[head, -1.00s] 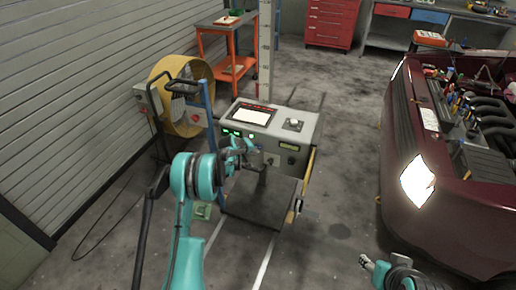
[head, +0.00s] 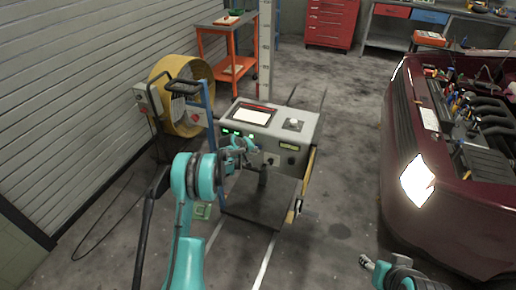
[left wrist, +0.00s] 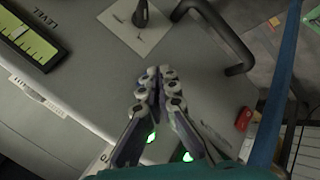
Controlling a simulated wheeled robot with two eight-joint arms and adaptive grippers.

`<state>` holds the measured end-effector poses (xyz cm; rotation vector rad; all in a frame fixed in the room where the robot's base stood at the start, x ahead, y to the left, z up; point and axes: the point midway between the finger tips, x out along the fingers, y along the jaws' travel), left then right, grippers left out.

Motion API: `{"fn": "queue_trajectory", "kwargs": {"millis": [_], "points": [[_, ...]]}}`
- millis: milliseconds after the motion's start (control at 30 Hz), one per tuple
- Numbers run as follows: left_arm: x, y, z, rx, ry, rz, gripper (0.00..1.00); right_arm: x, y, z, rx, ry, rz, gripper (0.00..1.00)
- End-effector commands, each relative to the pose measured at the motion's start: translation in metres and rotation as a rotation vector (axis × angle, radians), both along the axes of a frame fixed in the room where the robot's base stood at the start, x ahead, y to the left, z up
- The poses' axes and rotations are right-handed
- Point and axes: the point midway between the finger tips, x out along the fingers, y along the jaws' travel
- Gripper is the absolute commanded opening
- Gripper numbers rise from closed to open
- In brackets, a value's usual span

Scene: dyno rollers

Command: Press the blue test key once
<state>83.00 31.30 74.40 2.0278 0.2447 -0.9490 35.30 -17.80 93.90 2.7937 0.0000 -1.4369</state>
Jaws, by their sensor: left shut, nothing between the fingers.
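The grey test console (head: 272,125) stands on a cart in the middle of the head view. Small green-lit spots (head: 237,133) show along the left of its front edge. My left gripper (head: 250,148) is at the front face, just below these lights. In the left wrist view its fingers (left wrist: 160,82) are together and empty, over the grey panel, with green lights (left wrist: 152,136) showing beside and between them. I cannot make out a blue key in either view; it may be hidden by the gripper. My right gripper (head: 366,262) is low at the right, away from the console, too small to read.
A level gauge (left wrist: 28,38), a black knob (left wrist: 140,14) and a dark handle (left wrist: 220,38) are near the left fingers. A blue post (head: 209,115) stands left of the console. A dark red car (head: 425,200) is at the right. Floor between is clear.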

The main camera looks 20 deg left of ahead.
Motion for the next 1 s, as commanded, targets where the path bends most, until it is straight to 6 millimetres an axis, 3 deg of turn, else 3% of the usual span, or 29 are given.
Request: {"fn": "queue_trajectory", "kwargs": {"millis": [1000], "points": [[0.0111,-0.0005,-0.0001,0.000,0.000,0.000,0.00,0.0000,0.0000,-0.0033,0.000,0.000,0.000,0.51]]}}
